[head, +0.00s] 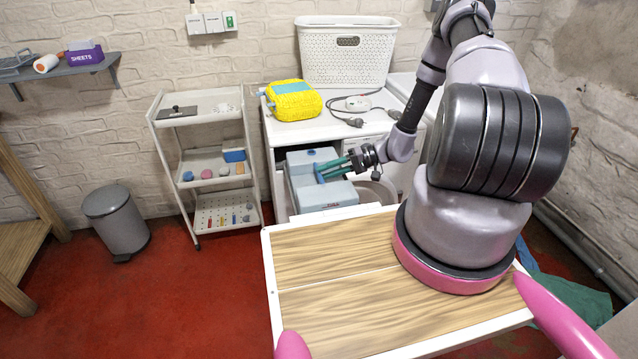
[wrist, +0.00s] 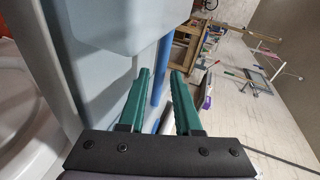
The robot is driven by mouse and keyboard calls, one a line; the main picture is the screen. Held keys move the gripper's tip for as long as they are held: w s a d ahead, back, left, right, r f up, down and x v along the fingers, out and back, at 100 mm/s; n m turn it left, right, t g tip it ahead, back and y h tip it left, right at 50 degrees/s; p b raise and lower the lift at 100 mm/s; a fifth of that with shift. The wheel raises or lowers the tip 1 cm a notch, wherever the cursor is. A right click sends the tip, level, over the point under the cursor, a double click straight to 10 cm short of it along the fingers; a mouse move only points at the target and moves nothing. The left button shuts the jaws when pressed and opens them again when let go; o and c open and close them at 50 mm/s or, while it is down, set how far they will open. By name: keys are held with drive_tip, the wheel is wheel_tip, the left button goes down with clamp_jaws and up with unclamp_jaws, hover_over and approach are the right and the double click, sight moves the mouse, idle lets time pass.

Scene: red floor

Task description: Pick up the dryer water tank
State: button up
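The dryer water tank (head: 324,194) is a pale blue-grey box at the front of the white machine, with a blue bar (head: 319,172) on its top. In the wrist view the tank's pale surface (wrist: 105,58) fills the upper left. My gripper (head: 326,170) is at the tank's top, its teal fingers pointing left at the blue bar.
A yellow bundle (head: 294,101), a white laundry basket (head: 347,58) and a corded device (head: 358,103) sit on the machine top. A white trolley (head: 203,165) stands left, with a grey bin (head: 117,222) beyond it. Red floor (head: 150,300) is open at the left.

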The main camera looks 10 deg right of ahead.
drive_tip(key=shift+x, duration=1.4)
clamp_jaws()
